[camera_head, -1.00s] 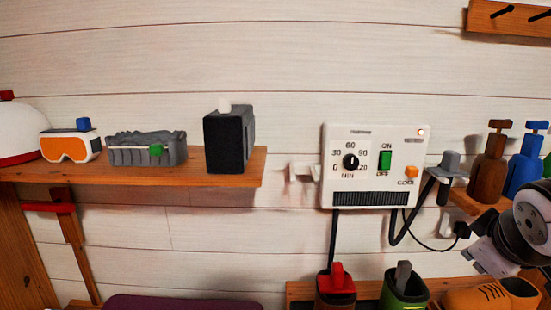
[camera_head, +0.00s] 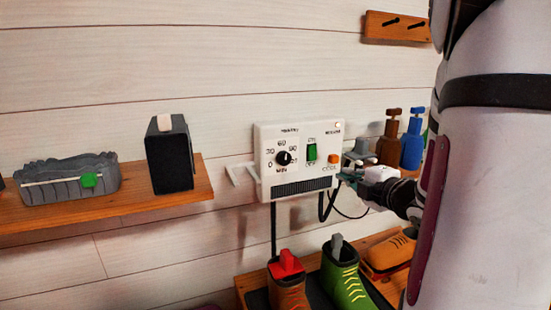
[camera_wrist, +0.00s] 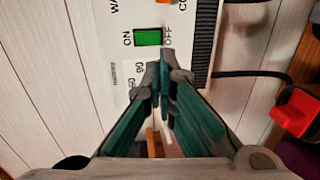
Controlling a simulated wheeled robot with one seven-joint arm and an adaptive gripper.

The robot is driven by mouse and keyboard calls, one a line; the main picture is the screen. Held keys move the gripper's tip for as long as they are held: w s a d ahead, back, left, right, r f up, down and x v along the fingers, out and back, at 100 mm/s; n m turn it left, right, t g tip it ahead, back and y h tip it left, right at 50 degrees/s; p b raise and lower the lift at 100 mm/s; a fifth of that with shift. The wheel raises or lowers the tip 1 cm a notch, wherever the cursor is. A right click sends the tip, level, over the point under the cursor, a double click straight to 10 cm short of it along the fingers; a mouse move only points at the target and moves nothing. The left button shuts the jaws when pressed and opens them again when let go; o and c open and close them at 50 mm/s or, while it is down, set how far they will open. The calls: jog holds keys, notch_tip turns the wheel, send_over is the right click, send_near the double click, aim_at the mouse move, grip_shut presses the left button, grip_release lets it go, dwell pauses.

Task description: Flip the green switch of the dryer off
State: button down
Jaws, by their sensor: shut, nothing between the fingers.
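The dryer (camera_head: 265,152) is a white wall box with a black dial, an orange cool button and a dark grille. Its green switch (camera_head: 312,152) sits between the ON and OFF labels; which way it is tilted I cannot tell. In the wrist view the green switch (camera_wrist: 148,37) shows on the white panel (camera_wrist: 117,55), close to my fingertips. My gripper (camera_wrist: 164,72) is shut and empty, its teal-sided fingers pointing at the panel beside the switch. In the head view my gripper (camera_head: 345,178) is at the panel's lower right edge. Contact with the panel I cannot tell.
A wooden shelf (camera_head: 130,208) at left holds a black box (camera_head: 170,155) and a grey basket (camera_head: 65,182). Brown (camera_head: 389,140) and blue (camera_head: 412,143) bottles stand behind my arm. Boots (camera_head: 345,285) stand below the dryer. A black cable hangs under it.

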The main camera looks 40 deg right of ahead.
aim_at(313, 159)
jog(key=shift+a+r, duration=0.1)
jog(key=shift+a, duration=0.15)
jog(key=shift+w, duration=0.15)
jog(key=x, duration=1.4)
jog(key=shift+r, duration=0.1)
